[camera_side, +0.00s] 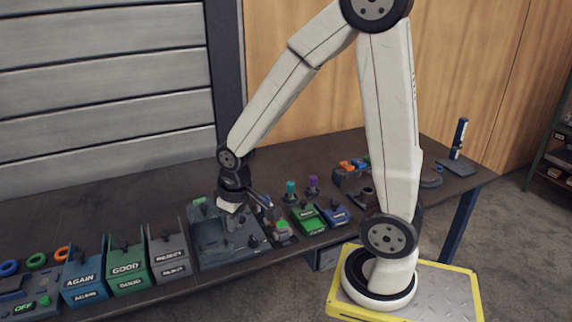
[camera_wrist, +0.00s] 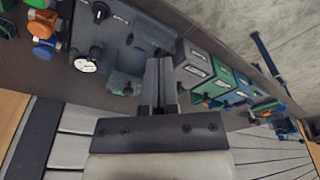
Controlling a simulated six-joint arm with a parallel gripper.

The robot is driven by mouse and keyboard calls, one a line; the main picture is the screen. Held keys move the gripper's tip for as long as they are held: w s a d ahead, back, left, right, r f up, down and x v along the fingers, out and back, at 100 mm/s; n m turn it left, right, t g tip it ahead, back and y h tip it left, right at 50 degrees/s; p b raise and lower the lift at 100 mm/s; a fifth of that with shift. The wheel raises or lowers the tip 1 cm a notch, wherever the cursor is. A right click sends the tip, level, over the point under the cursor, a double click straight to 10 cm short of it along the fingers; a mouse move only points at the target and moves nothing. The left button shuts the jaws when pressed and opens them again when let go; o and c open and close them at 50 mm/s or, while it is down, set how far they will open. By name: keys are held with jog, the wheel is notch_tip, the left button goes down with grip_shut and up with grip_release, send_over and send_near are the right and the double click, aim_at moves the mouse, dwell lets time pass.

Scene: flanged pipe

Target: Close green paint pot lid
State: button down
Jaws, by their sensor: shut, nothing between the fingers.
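A small green box-like container with a pale label (camera_side: 308,218) stands on the bench right of my gripper in the side view, beside a blue one. It may be the green paint pot; I cannot tell whether its lid is open or shut. A green-topped piece (camera_wrist: 7,28) is cut off at the left edge of the wrist view, and I cannot tell if it is the same. My gripper (camera_side: 236,222) is low over the grey fixture, left of the green container. In the wrist view its fingers (camera_wrist: 160,66) are together and empty.
The grey fixture (camera_side: 209,252) lies below my gripper. Grey (camera_side: 168,256), green (camera_side: 127,268) and blue (camera_side: 84,282) labelled bins stand to its left. The blue container (camera_side: 336,215) and small knobbed pieces crowd the right. Bare bench shows behind the bins.

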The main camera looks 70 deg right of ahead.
jog(key=w+d+m+g, duration=0.1)
jog(key=w+d+g, duration=0.1)
jog(key=d, duration=0.6)
jog(key=w+d+m+g, duration=0.1)
jog(key=w+d+m, duration=0.15)
jog(key=d, duration=0.65)
jog(key=s+d+f+m+g+y, duration=0.1)
jog(key=s+d, duration=0.1)
jog(key=d, duration=0.6)
jog(key=s+d+f+g+y, duration=0.1)
jog(key=s+d, duration=0.2)
jog(key=d, duration=0.4)
jog(key=shift+s+d+f+m+g+y, duration=0.15)
jog(key=shift+d+f+m+g+y, duration=0.15)
jog(key=shift+d+f+m, duration=0.1)
send_near(304, 215)
jog(key=shift+w+d+f, duration=0.2)
jog(key=shift+d+f, duration=0.25)
jog(key=shift+f, duration=0.4)
jog(key=shift+w+d+f, duration=0.15)
jog(key=shift+d+f, duration=0.3)
jog(key=shift+f, duration=0.35)
jog(key=shift+w+d+f, duration=0.2)
jog(key=shift+d+f, duration=0.25)
jog(key=shift+f, duration=0.4)
jog(key=shift+s+a, duration=2.1)
jog(key=shift+s, duration=0.05)
